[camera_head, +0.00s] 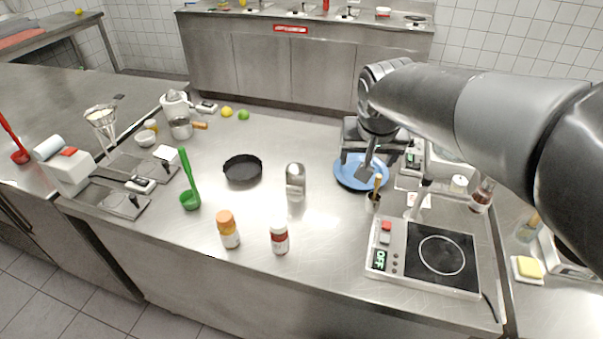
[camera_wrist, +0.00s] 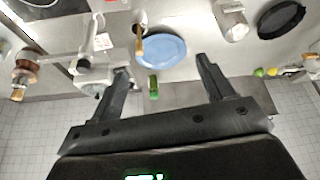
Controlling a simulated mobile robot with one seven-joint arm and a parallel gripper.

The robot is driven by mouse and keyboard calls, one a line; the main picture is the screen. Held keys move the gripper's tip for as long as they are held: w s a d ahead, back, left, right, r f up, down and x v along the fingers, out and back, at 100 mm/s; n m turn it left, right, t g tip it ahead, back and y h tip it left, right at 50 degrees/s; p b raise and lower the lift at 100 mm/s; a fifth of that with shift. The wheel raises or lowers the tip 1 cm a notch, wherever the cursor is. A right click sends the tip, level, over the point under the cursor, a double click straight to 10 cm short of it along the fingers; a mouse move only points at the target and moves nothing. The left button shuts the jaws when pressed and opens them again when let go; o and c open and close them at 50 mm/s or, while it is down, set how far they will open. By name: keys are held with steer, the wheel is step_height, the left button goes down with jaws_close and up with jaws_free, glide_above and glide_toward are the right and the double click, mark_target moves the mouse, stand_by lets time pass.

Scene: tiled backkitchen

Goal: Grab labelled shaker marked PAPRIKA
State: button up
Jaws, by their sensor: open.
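Two labelled shakers stand upright near the front edge of the steel counter in the head view. One has an orange cap (camera_head: 229,230); the other has a white cap and a red label (camera_head: 279,239). The print is too small to read, so I cannot tell which says PAPRIKA. My gripper (camera_head: 362,165) is open and empty above the blue plate, behind and to the right of both shakers. In the wrist view, my gripper (camera_wrist: 163,72) has its fingers wide apart. Neither shaker can be made out in the wrist view.
A blue plate (camera_head: 345,180) lies below my gripper. A metal grater (camera_head: 295,183) stands behind the shakers, with a black pan (camera_head: 243,169) to its left. A hot plate (camera_head: 428,262) is at the right, a green ladle (camera_head: 189,185) at the left. Counter around the shakers is clear.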

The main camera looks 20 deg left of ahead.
steer(key=n, duration=0.1)
glide_toward(295, 168)
steer(key=w+f, duration=0.1)
steer(key=w, duration=0.1)
steer(key=shift+g, duration=0.3)
steer(key=x, duration=0.5)
steer(key=shift+s+f, duration=0.2)
steer(key=x, duration=0.5)
steer(key=shift+s+a+f, duration=0.1)
steer(key=shift+s+f, duration=0.05)
steer(key=shift+f, duration=0.2)
steer(key=c, duration=1.1)
steer(key=shift+r, duration=0.1)
steer(key=shift+c, duration=0.2)
